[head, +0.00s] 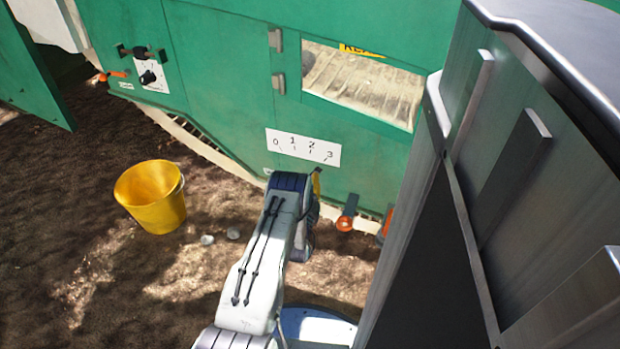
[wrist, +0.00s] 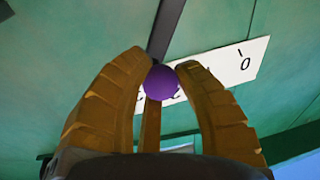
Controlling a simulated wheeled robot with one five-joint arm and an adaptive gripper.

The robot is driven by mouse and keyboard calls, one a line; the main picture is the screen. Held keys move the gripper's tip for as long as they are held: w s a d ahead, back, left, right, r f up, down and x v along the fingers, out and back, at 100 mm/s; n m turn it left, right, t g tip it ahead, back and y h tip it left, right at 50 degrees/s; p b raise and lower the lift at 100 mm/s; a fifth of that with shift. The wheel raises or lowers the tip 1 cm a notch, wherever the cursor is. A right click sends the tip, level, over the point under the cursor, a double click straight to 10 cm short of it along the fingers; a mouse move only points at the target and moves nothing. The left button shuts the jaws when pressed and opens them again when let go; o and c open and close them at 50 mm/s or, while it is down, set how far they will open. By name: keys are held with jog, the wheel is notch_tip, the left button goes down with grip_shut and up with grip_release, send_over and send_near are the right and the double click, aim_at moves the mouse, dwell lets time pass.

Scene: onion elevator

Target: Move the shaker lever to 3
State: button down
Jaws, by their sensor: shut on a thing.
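The shaker lever is a dark bar (wrist: 168,28) with a purple ball knob (wrist: 161,84) in the wrist view. My gripper (wrist: 161,62) has its yellow-brown fingers closed around the knob. The white scale plate (head: 303,147) carries 0, 1, 2 and 3 from left to right on the green machine in the head view. In the wrist view the plate (wrist: 250,62) appears upside down, with the 0 at right and its other numbers mostly covered. In the head view my arm hides the knob. A yellow finger (head: 316,184) shows below the 2–3 end; the exact lever setting is unclear.
Orange-ended handles (head: 345,222) sit right of my gripper, low on the green panel. A yellow bucket (head: 150,198) stands on the soil at left. Another control plate (head: 150,76) with a black knob is at upper left. A window (head: 360,85) shows a conveyor.

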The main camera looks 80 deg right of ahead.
jog(key=shift+s+r, duration=0.1)
jog(key=shift+s, duration=0.1)
dwell(0.3)
jog(key=c, duration=0.9)
grip_release()
jog(key=shift+a, duration=0.1)
jog(key=shift+w+a+f, duration=0.1)
jog(key=shift+a+f, duration=0.1)
jog(key=shift+a, duration=1)
jog(key=shift+w+a+f, duration=0.1)
jog(key=shift+a+f, duration=0.15)
jog(key=shift+a, duration=1)
jog(key=shift+w+a+f, duration=0.1)
jog(key=shift+a+f, duration=0.1)
jog(key=shift+a, duration=1)
jog(key=shift+r, duration=0.1)
